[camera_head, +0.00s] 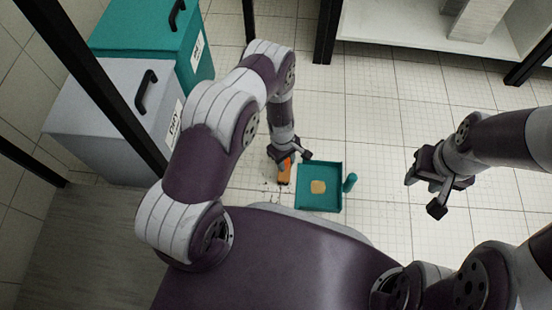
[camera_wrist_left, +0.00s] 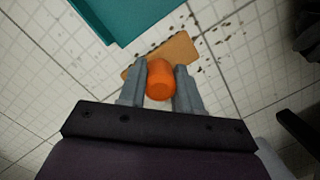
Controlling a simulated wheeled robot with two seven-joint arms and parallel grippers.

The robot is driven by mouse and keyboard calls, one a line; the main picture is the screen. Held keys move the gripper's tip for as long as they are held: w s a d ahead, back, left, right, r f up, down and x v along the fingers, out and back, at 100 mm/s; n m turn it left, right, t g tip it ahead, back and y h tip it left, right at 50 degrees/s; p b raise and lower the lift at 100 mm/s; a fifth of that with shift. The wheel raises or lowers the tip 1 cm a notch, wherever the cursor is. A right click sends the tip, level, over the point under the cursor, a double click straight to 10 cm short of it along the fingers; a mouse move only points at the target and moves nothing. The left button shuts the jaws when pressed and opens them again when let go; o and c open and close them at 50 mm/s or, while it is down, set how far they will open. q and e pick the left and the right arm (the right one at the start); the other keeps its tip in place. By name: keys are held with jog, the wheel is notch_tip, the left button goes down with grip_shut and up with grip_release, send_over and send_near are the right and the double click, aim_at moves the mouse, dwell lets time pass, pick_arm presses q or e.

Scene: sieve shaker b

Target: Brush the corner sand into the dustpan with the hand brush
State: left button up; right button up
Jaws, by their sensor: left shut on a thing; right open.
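My left gripper (camera_head: 288,154) is shut on the orange handle of the hand brush (camera_head: 284,174). In the left wrist view the round orange handle end (camera_wrist_left: 160,80) sits between the two grey fingers, with the tan brush body (camera_wrist_left: 180,50) beyond it. The teal dustpan (camera_head: 305,204) lies on the floor just right of the brush, with a tan patch (camera_head: 318,187) inside it. Dark sand specks (camera_wrist_left: 202,62) are scattered on the tiles around the brush. My right gripper (camera_head: 424,187) is open and empty, to the right of the dustpan.
A grey bin (camera_head: 105,110) and a teal bin (camera_head: 140,45) with black handles stand at the left. A white shelf (camera_head: 400,40) and black posts are at the back. The tiled floor between the dustpan and my right gripper is clear.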

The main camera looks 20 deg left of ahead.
pick_arm(q)
jog(key=shift+w+d, duration=0.2)
jog(key=shift+d, duration=0.55)
notch_tip(320, 180, up, 3)
jog(key=p, duration=0.2)
jog(key=shift+p, duration=0.4)
jog(key=shift+f, duration=0.1)
jog(key=s+a, duration=0.3)
jog(key=a, duration=0.9)
jog(key=shift+f+p, duration=0.25)
jog(key=shift+p, duration=0.05)
jog(key=shift+w, duration=0.1)
